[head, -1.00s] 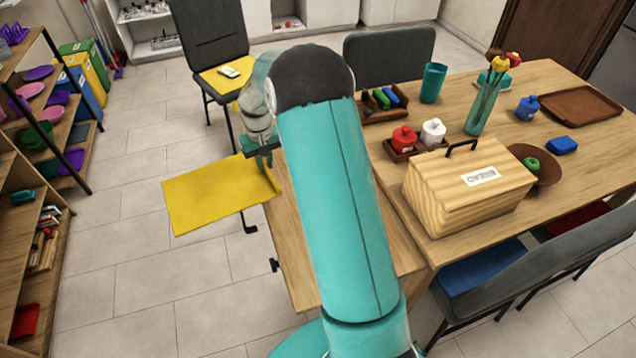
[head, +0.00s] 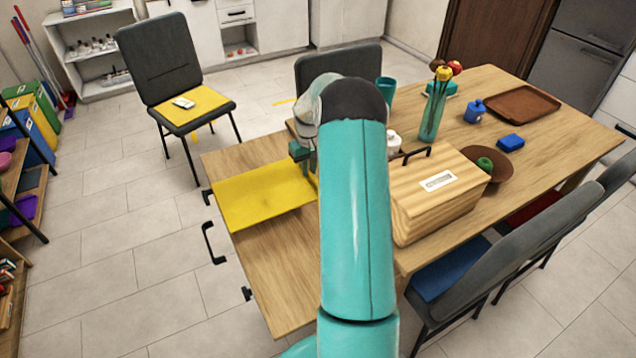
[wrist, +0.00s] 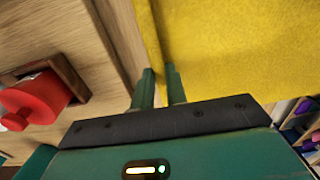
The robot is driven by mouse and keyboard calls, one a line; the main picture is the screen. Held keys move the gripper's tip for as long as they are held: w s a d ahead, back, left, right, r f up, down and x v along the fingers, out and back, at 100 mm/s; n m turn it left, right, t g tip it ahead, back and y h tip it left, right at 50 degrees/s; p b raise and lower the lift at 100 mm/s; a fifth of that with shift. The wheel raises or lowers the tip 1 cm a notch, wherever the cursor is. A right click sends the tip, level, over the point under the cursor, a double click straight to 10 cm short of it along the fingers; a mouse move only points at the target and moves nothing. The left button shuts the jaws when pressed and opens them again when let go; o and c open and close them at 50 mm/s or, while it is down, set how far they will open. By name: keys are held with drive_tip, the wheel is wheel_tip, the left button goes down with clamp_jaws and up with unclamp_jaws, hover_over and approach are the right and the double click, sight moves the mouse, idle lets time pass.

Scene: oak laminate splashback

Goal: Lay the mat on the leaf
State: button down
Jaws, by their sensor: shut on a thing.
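The yellow mat (head: 255,196) is spread out flat over the left part of the wooden leaf (head: 275,280), at the left end of the table. My gripper (head: 305,166) is shut on the mat's right edge. The wrist view shows the mat (wrist: 235,50) with its gripped edge at the two close green fingertips (wrist: 161,82). I cannot tell whether the mat touches the leaf or hangs just above it. My arm hides the leaf's right part.
A wooden bread box (head: 435,200) stands right of my arm. A red pot (wrist: 35,100) in a wooden tray is close beside the gripper in the wrist view. A vase of flowers (head: 432,115) stands behind. The leaf's front part is bare.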

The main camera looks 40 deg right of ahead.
drive_tip(key=f, duration=0.1)
drive_tip(key=s+d+f, duration=0.1)
drive_tip(key=d+f, duration=0.1)
drive_tip(key=shift+s+d+f, duration=0.25)
drive_tip(key=shift+f, duration=0.05)
drive_tip(key=shift+s+d+f, duration=0.1)
drive_tip(key=shift+d+f, duration=0.1)
drive_tip(key=shift+f, duration=1.7)
drive_tip(key=c, duration=1.4)
unclamp_jaws()
